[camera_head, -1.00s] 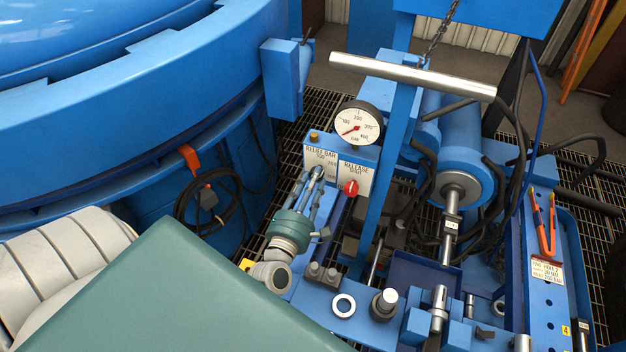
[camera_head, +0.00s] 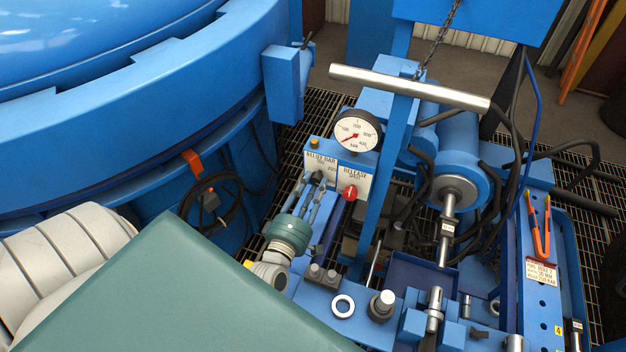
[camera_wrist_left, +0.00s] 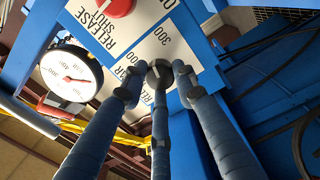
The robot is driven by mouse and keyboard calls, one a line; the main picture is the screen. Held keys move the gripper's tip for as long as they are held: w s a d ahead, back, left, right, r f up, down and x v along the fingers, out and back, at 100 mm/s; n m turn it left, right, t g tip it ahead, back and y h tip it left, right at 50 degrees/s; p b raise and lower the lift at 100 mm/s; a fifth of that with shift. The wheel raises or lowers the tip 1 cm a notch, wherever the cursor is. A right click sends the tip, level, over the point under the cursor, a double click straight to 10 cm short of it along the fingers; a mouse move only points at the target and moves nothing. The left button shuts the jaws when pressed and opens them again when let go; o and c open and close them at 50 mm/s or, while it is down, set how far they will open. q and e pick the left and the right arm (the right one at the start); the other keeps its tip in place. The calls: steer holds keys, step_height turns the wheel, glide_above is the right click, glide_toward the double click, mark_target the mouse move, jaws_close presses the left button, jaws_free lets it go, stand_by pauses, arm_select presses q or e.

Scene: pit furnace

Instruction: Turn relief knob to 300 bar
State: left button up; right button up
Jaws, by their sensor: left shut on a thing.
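The relief knob (camera_head: 318,177) is a small dark knob on the white relief bar plate (camera_head: 313,162). My right gripper is not in view.
The red release knob (camera_head: 350,193) is close to the right of my fingers, on its own white plate. A blue post (camera_head: 388,165) stands further right. The blue bench holds a white ring (camera_head: 343,306) and metal fittings. The large blue furnace rim (camera_head: 150,110) is at the left.

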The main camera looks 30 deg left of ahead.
arm_select(q)
steer(key=shift+m+p, duration=0.4)
steer(key=shift+m, duration=1.2)
steer(key=o, duration=1.1)
steer(key=shift+o, duration=0.2)
steer(key=v, duration=1.2)
steer(key=shift+s+a, duration=0.1)
